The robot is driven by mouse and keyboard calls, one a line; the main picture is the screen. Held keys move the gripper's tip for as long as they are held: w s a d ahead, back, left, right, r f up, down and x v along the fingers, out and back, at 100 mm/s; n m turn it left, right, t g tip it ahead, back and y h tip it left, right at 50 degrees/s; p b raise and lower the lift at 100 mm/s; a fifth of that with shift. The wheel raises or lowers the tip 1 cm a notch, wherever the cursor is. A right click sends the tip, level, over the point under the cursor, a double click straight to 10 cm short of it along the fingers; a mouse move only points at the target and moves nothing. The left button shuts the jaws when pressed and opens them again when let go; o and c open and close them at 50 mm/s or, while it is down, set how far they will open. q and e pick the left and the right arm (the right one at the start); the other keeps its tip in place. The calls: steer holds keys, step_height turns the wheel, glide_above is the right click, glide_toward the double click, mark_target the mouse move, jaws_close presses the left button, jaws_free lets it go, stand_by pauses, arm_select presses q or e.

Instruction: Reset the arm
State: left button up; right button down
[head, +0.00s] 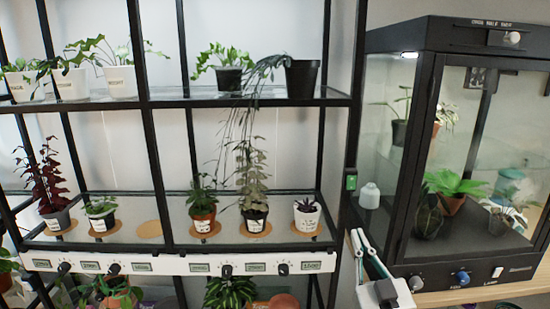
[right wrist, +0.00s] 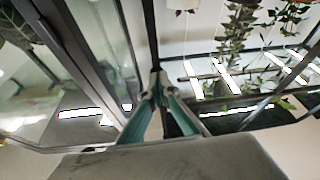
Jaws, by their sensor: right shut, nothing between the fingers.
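My right gripper (head: 357,233) shows in the head view at the lower right, in front of the gap between the plant shelf and the glass cabinet. Its white and teal fingers point up and are shut with nothing between them. In the right wrist view the gripper (right wrist: 157,76) has its fingers converging at the tips, with no object held. My left gripper is not in view.
A black-framed shelf (head: 150,150) with several potted plants fills the left and middle. A glass cabinet (head: 443,27) holding plants stands close right of my right gripper. A white control strip (head: 160,265) with knobs runs along the shelf front.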

steer(key=s+f+g, duration=0.3)
steer(key=s+f, duration=0.6)
steer(key=f, duration=0.4)
steer(key=s+f+n+g, duration=0.1)
steer(key=s+f+g, duration=0.3)
steer(key=s+f, duration=0.4)
steer(key=s+d+f+g, duration=0.1)
steer(key=s+f+g, duration=0.2)
steer(key=s+f, duration=0.6)
step_height(320, 180, down, 10)
steer(key=shift+s+f+n+g, duration=0.15)
steer(key=shift+s+n+g, duration=0.15)
steer(key=shift+n+g, duration=0.1)
